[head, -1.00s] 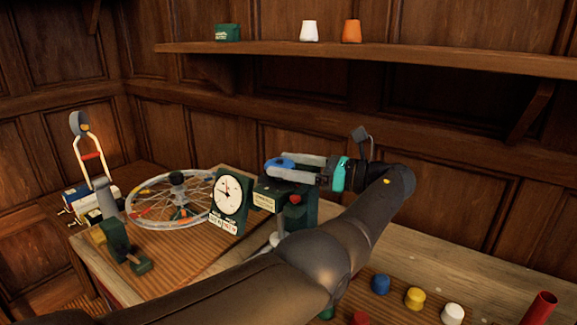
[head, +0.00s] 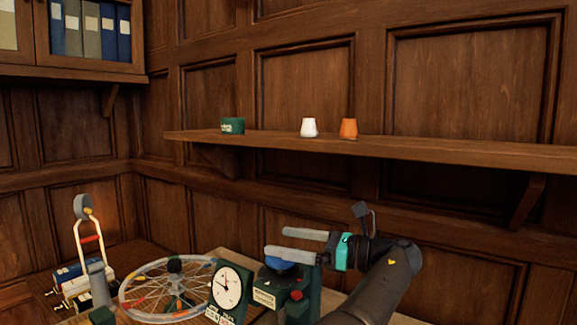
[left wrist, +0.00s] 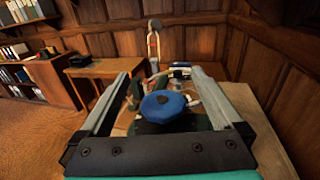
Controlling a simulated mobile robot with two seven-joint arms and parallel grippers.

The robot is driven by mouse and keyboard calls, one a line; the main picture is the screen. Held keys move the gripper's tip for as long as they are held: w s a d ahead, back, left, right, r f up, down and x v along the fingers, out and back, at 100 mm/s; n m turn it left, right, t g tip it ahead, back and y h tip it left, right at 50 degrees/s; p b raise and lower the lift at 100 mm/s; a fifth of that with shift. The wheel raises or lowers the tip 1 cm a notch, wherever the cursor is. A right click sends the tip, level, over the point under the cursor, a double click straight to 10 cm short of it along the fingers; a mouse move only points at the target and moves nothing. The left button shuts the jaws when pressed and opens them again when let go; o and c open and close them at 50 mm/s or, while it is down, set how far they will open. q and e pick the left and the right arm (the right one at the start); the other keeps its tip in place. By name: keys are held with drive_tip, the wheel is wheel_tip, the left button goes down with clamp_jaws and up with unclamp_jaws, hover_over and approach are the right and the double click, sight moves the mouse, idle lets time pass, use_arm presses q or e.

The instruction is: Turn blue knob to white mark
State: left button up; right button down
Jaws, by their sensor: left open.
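The blue knob (head: 283,264) sits on top of a dark green box (head: 270,283) with a small label on its front. In the left wrist view the round blue knob (left wrist: 163,106) shows between the two open fingers (left wrist: 165,75), with clear gaps on both sides. I cannot make out the white mark. My right gripper is not in view.
A white-faced dial gauge (head: 228,287) stands just left of the box, with a spoked wheel (head: 165,290) beyond. A red knob (head: 296,295) sits close by the box. A shelf (head: 420,148) with small pots runs along the wall above.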

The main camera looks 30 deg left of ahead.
use_arm(q)
wheel_tip(320, 180, up, 16)
drive_tip(key=p, duration=0.2)
